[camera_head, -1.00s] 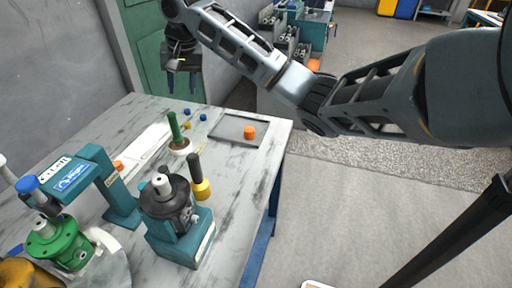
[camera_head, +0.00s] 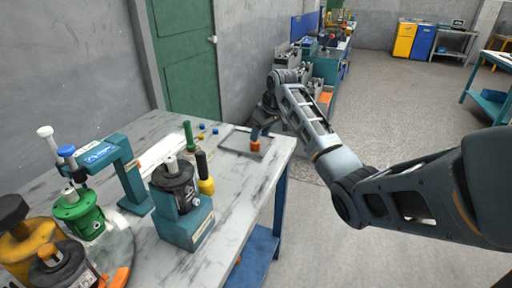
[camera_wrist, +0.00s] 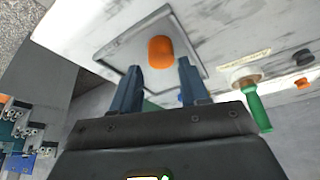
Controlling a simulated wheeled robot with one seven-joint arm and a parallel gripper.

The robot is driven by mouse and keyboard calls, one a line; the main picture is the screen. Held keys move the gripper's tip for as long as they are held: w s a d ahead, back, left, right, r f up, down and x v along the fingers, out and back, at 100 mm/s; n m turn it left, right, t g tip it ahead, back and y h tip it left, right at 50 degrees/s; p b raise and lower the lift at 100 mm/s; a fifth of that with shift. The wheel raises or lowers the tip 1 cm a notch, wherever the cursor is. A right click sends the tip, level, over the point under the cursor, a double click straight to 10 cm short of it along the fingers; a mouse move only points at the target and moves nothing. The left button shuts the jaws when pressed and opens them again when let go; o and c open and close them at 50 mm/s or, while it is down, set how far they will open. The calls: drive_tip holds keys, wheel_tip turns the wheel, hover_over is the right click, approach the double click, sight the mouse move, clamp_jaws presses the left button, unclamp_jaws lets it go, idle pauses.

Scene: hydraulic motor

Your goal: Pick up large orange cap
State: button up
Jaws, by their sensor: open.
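The large orange cap (camera_head: 255,147) stands on a grey tray (camera_head: 229,143) near the far right corner of the workbench. In the wrist view the orange cap (camera_wrist: 160,50) is just past my fingertips, roughly centred between them. My gripper (camera_head: 262,131) is over the tray, right at the cap in the head view. In the wrist view my gripper (camera_wrist: 159,68) has its two blue fingers apart with nothing held between them. I cannot tell whether a finger touches the cap.
A green-handled tool (camera_head: 188,136), a yellow-and-black tool (camera_head: 204,172) and a teal stand with a black motor part (camera_head: 176,181) are left of the tray. A smaller orange piece (camera_wrist: 301,84) lies farther off. Open floor (camera_head: 330,210) is right of the bench.

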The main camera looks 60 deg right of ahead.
sight(255, 145)
drive_tip(key=shift+x, duration=2.6)
drive_tip(key=c, duration=0.7)
drive_tip(key=shift+o, duration=0.2)
